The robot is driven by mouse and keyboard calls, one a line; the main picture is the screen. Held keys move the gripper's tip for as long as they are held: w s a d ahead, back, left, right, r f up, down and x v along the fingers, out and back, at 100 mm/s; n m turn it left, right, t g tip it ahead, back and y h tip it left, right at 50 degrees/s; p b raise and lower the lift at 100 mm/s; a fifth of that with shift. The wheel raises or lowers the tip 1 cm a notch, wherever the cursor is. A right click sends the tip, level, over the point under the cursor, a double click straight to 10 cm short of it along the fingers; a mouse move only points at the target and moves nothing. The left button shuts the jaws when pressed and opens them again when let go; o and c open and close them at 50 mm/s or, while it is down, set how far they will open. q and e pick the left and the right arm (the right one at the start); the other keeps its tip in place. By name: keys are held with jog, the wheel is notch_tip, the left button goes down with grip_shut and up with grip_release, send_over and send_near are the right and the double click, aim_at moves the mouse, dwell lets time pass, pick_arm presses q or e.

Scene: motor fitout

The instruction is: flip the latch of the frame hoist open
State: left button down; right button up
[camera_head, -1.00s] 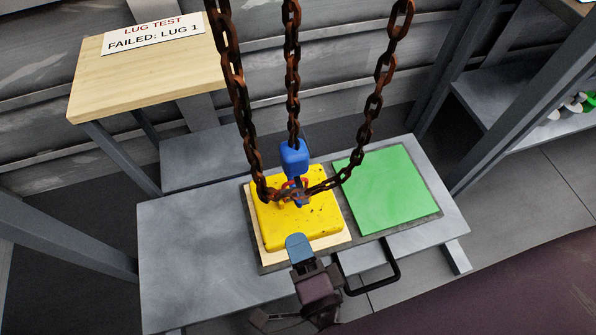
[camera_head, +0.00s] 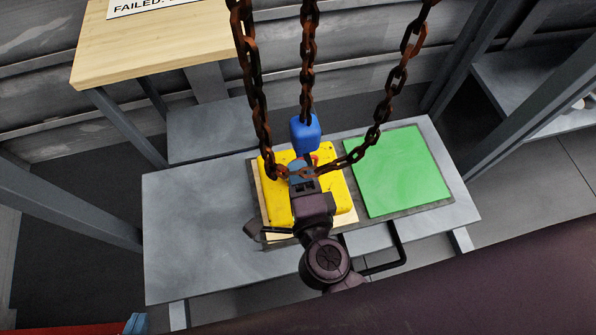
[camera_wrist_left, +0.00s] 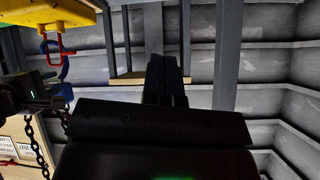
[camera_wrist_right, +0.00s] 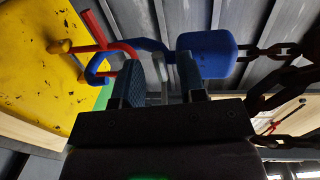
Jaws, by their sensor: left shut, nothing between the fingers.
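The frame hoist's blue hook block (camera_head: 305,134) hangs on a rusty chain above a yellow block (camera_head: 279,205). In the right wrist view, the hook block (camera_wrist_right: 207,55) carries a curved blue hook (camera_wrist_right: 149,43). Red bars (camera_wrist_right: 127,49), apparently the latch, cross the hook beside the yellow block (camera_wrist_right: 35,70). My right gripper (camera_head: 302,168) is at the hook, hiding much of it in the head view. Its fingers (camera_wrist_right: 160,80) are apart, just below the hook; contact is unclear. My left gripper (camera_head: 137,323) is at the bottom left edge, away from the hook, its fingers (camera_wrist_left: 166,75) together.
Rusty chains (camera_head: 252,80) hang on both sides of the hook, close to my right gripper. A green pad (camera_head: 400,170) lies right of the yellow block on the grey table (camera_head: 190,230). The table's left part is clear. A wooden-topped stand (camera_head: 150,45) is behind left.

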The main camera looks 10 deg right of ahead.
pick_arm(q)
jog(key=shift+w, duration=0.1)
pick_arm(e)
jog(key=shift+w, duration=0.2)
grip_shut()
jog(key=shift+w+r+g+p, duration=0.1)
jog(key=shift+r+g+p, duration=0.4)
jog(key=shift+p, duration=3.4)
grip_release()
jog(key=shift+f, duration=0.2)
pick_arm(q)
jog(key=s+r+n, duration=0.1)
jog(key=a+r+n, duration=0.1)
jog(key=shift+s+a+r, duration=0.1)
jog(key=shift+s+r, duration=0.2)
jog(key=shift+s, duration=0.05)
